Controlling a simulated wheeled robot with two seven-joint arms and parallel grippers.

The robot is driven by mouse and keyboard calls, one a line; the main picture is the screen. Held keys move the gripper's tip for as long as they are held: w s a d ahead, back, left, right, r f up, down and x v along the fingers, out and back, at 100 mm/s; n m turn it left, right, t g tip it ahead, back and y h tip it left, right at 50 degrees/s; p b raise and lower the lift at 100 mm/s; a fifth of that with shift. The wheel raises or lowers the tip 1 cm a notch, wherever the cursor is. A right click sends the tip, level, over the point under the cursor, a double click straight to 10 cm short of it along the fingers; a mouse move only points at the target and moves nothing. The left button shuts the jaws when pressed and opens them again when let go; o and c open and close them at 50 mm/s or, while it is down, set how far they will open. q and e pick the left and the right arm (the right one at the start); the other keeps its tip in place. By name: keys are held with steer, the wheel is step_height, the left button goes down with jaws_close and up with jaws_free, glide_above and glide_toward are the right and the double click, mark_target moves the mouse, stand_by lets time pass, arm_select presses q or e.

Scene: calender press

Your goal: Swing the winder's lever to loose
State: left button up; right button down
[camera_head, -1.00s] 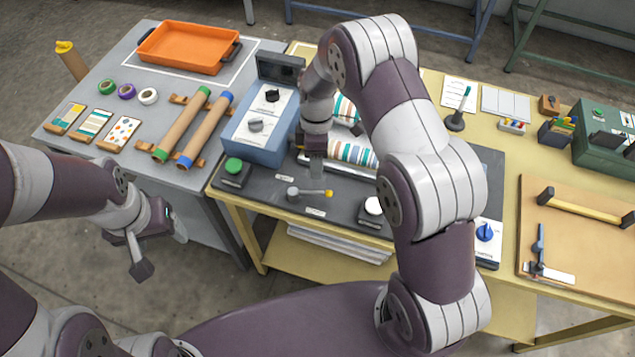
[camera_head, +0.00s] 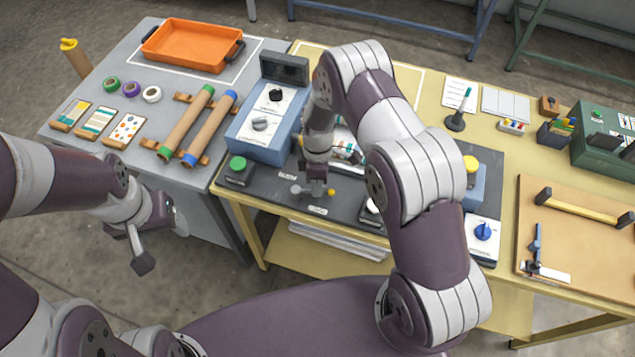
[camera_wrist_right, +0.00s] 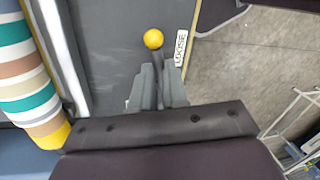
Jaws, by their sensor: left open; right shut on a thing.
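The winder's lever has a grey pivot (camera_head: 296,190) and a yellow knob (camera_head: 331,192), and points right in the head view. My right gripper (camera_head: 316,192) is down on it. In the right wrist view, the jaws (camera_wrist_right: 158,85) are shut on the lever's dark stem, just short of its yellow knob (camera_wrist_right: 153,39). A "LOOSE" label (camera_wrist_right: 181,48) lies beside the knob; the lever does not point straight at it. The jaws hide part of the stem. My left gripper (camera_head: 160,238) is open and empty, off the table's front left.
A blue control box (camera_head: 262,125) stands close left of that arm. Cardboard tubes (camera_head: 200,125) and an orange tray (camera_head: 192,45) are on the grey table.

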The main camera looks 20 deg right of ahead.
steer(key=shift+s+m, duration=0.35)
steer(key=shift+m, duration=0.35)
steer(key=c, duration=1.1)
jaws_free()
steer(key=shift+c, duration=0.2)
step_height(320, 180, up, 12)
steer(key=w+d+b, duration=0.1)
steer(key=w+b, duration=0.1)
steer(key=b, duration=0.1)
steer(key=shift+r, duration=0.25)
steer(key=shift+w, duration=0.1)
